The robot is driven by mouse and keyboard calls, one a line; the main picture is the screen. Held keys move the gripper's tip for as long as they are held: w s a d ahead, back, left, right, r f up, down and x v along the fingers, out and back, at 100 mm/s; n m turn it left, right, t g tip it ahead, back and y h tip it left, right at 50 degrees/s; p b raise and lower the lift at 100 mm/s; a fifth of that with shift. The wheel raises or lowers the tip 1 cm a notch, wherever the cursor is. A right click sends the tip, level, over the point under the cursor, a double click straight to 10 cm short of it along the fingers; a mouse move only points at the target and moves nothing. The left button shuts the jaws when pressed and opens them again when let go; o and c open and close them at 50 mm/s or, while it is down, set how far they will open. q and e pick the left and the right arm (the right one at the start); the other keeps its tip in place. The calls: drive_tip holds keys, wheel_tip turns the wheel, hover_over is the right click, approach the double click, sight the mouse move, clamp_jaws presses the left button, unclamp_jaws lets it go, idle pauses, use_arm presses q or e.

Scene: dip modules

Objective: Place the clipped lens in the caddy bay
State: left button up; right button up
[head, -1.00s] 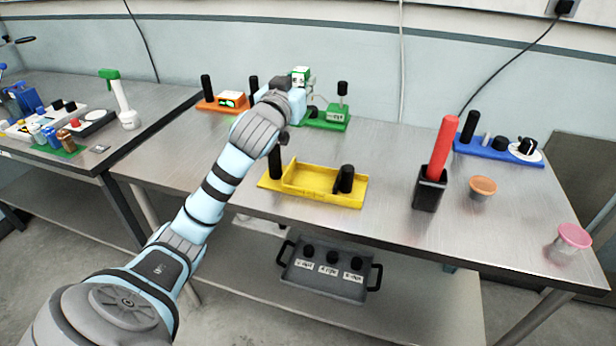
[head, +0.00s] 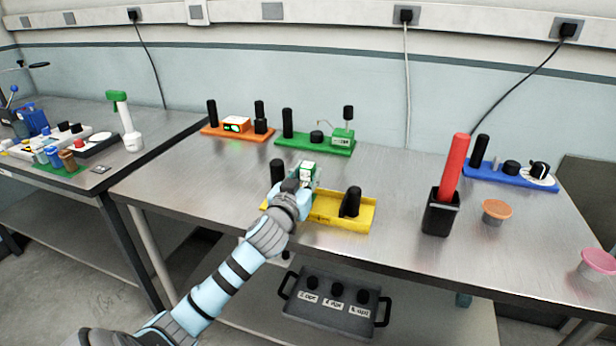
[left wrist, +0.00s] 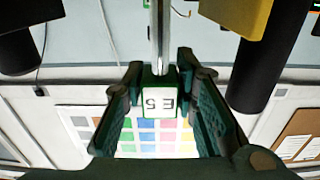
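My left gripper (head: 298,183) is over the left part of the yellow caddy (head: 362,216) in the head view. It is shut on a small green and white block (head: 306,171), seemingly the clipped lens. In the left wrist view the block, green with a white marked face (left wrist: 158,101), sits between the two fingertips, with a metal rod (left wrist: 160,35) beyond it. The caddy has a black post at its left and a black piece (head: 350,202) at its right. The arm and gripper hide part of the caddy bay, and the gap below the block cannot be judged. My right gripper is not seen.
Behind stand an orange base (head: 228,134) and a green base (head: 310,144) with black posts. To the right are a black holder (head: 440,215) with a red stick, an orange-lidded cup (head: 497,210) and a blue base (head: 520,178). Bare tabletop lies behind the caddy.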

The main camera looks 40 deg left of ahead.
use_arm(q)
drive_tip(key=shift+o, duration=1.3)
drive_tip(key=p+v, duration=0.1)
drive_tip(key=v, duration=1.1)
drive_tip(key=shift+r, duration=0.1)
